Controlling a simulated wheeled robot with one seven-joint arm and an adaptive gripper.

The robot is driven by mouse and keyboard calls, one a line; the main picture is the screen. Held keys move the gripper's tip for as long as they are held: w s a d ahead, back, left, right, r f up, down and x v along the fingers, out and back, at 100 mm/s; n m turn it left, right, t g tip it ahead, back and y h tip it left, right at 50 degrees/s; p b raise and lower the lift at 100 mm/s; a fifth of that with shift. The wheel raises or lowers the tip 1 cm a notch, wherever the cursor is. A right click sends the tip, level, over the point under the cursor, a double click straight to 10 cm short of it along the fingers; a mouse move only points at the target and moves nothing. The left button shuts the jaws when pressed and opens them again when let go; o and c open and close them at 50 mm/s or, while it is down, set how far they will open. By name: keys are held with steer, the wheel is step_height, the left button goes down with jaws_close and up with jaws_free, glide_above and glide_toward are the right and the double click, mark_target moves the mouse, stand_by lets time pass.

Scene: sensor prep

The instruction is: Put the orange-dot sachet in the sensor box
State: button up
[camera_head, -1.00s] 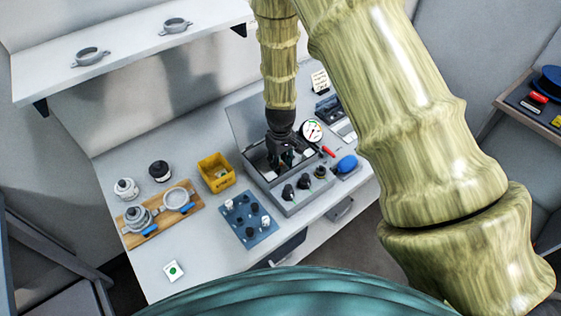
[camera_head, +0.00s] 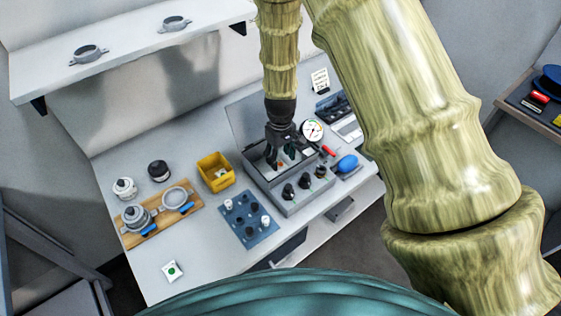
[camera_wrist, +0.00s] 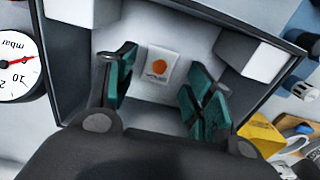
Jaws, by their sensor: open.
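The orange-dot sachet (camera_wrist: 160,67) is a small white packet with an orange dot. In the wrist view it lies flat on the floor of the grey sensor box (camera_wrist: 72,75), between and beyond my fingertips. My gripper (camera_wrist: 165,85) is open, its green finger pads apart on either side of the sachet, and I see no contact with it. In the head view my gripper (camera_head: 279,158) points down into the open sensor box (camera_head: 290,207), whose lid (camera_head: 245,122) stands up behind. The sachet is hard to make out there.
A pressure gauge (camera_head: 312,130) is close to the box's right side. A yellow bin (camera_head: 215,173), a blue mat (camera_head: 249,222) with small fittings, and a wooden board (camera_head: 190,214) stand to the left. A green-dot sachet (camera_head: 172,271) lies at the front left.

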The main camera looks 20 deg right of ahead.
mark_target(281, 164)
step_height(281, 164, up, 9)
steer(key=b, duration=0.2)
stand_by(0.4)
steer(key=shift+r, duration=0.1)
steer(key=shift+c, duration=0.2)
stand_by(0.9)
